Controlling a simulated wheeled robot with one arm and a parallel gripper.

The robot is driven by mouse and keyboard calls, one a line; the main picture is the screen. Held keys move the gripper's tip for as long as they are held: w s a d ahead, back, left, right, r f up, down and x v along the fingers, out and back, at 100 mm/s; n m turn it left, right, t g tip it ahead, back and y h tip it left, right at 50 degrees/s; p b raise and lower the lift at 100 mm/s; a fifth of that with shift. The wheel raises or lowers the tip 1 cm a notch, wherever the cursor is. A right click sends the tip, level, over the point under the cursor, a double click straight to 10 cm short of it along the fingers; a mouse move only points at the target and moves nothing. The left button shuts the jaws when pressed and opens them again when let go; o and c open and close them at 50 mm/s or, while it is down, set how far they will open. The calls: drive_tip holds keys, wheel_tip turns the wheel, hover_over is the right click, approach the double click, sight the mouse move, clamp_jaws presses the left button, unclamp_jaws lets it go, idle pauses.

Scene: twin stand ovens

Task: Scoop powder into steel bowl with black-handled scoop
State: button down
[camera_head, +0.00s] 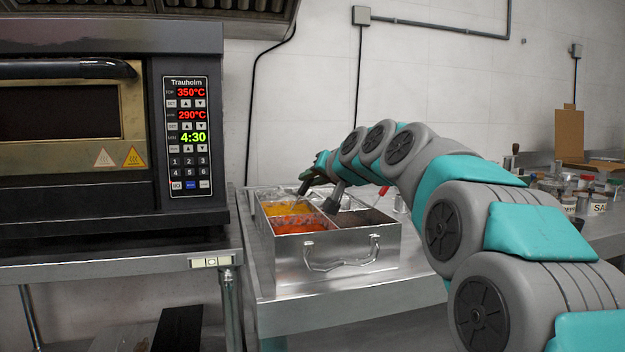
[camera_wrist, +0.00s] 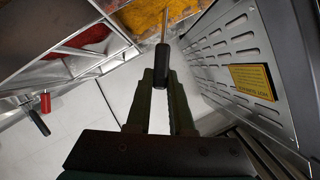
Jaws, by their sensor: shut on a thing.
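My gripper (camera_wrist: 160,78) is shut on the black handle (camera_wrist: 161,66) of a scoop. The scoop's thin steel shaft (camera_wrist: 164,26) runs from the handle toward yellow powder (camera_wrist: 150,14); its head is out of sight or buried, I cannot tell which. In the head view, my gripper (camera_head: 307,182) is over the back left of a compartmented steel box (camera_head: 290,268), above the yellow powder (camera_head: 283,211). Orange-red powder (camera_head: 302,226) lies in the front left compartment. I cannot make out a steel bowl in either view.
An oven (camera_head: 110,120) stands at the left, close to the box; its vented side panel (camera_wrist: 232,62) shows in the wrist view. A red handle (camera_wrist: 45,102) and another black handle (camera_wrist: 39,122) stick out by the box. Jars (camera_head: 598,203) stand at the right.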

drive_tip(key=shift+w+d+r+p, duration=0.1)
drive_tip(key=shift+d+r+p, duration=0.2)
drive_tip(key=shift+r, duration=0.3)
drive_tip(key=shift+w+d+r+p, duration=0.15)
drive_tip(key=shift+r+p, duration=0.2)
drive_tip(key=shift+r, duration=0.2)
drive_tip(key=shift+d+r+p, duration=0.25)
drive_tip(key=shift+r+p, duration=0.45)
drive_tip(key=shift+r, duration=0.65)
drive_tip(key=shift+d+r+p, duration=0.2)
drive_tip(key=shift+r+p, duration=0.45)
drive_tip(key=shift+r, duration=0.7)
